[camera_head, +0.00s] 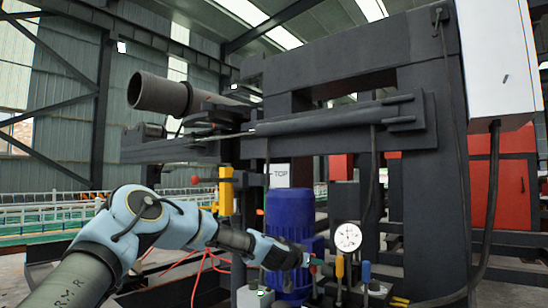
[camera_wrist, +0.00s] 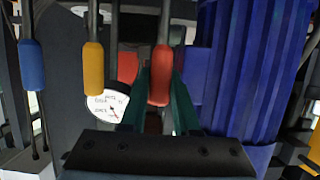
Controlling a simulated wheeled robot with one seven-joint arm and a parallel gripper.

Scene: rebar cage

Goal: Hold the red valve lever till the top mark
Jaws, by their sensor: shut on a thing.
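The red valve lever (camera_wrist: 160,88) has a rounded red grip on a thin rod. In the wrist view it stands between the green fingers of my gripper (camera_wrist: 161,76), which is shut on it. In the head view my gripper (camera_head: 313,262) is low, right of the blue motor, and mostly hides the red lever. A white sign reading TOP (camera_head: 280,173) is above the motor. The yellow lever (camera_wrist: 93,68) and the blue lever (camera_wrist: 32,65) are beside the red one, apart from my fingers. They also show in the head view, yellow (camera_head: 340,267) and blue (camera_head: 366,272).
A ribbed blue motor (camera_head: 290,215) stands close beside my gripper. A round white gauge (camera_head: 348,237) sits just above the levers. The dark machine frame (camera_head: 415,170) rises behind, with a hanging cable (camera_head: 492,190) at right. Red hoses (camera_head: 205,262) lie at lower left.

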